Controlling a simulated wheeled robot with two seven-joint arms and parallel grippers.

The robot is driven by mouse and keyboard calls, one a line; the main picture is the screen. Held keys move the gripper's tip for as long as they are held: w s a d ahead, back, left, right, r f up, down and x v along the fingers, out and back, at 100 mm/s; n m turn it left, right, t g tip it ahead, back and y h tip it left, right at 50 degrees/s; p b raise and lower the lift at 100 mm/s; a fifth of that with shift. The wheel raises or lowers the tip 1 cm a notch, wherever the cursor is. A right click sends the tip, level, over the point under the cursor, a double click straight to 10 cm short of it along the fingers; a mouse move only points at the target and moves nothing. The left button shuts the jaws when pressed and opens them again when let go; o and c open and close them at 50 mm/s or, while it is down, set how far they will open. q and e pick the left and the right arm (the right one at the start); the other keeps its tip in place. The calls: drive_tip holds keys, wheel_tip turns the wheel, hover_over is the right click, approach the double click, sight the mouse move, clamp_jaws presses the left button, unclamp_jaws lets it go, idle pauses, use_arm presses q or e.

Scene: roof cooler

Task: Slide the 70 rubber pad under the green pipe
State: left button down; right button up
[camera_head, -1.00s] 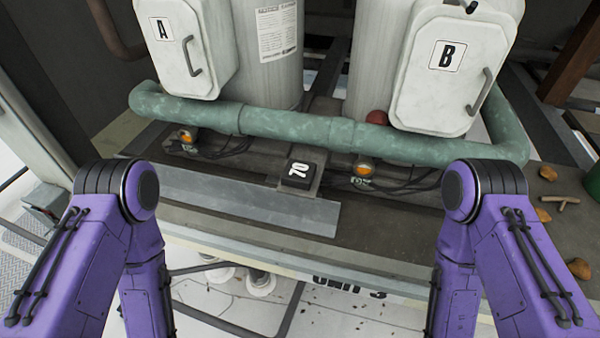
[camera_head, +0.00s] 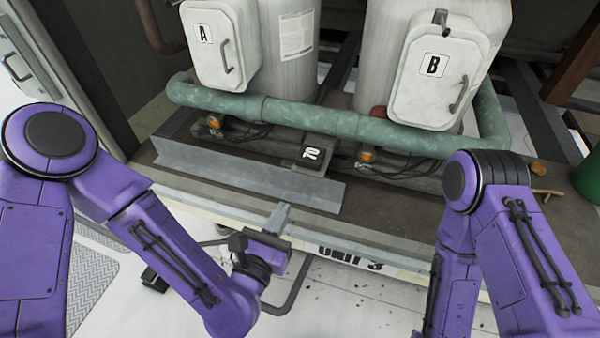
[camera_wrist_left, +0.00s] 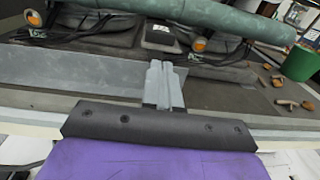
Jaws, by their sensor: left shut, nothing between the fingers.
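The dark rubber pad marked 70 (camera_head: 312,154) lies on the ledge, in front of the green pipe (camera_head: 285,115) and below it. In the left wrist view, the pad (camera_wrist_left: 160,37) is beyond the fingertips, with the pipe (camera_wrist_left: 205,12) behind it. My left gripper (camera_head: 280,212) is at the front edge of the ledge, nearer than the pad and apart from it. In the left wrist view its fingers (camera_wrist_left: 161,72) are together with nothing between them, pointing toward the pad. My right arm shows at the right, but its gripper is out of view.
A grey metal angle strip (camera_head: 245,178) lies along the ledge, between my left gripper and the pad. Amber lamps (camera_head: 214,122) with black cables sit on either side of the pad. Tanks and boxes A (camera_head: 222,55) and B (camera_head: 440,80) stand behind. Stones lie at the right.

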sight(306, 163)
use_arm(q)
drive_tip(key=b+x, duration=0.7)
drive_tip(key=x, duration=0.4)
drive_tip(key=shift+w+d+r, duration=0.15)
drive_tip(key=shift+w, duration=0.4)
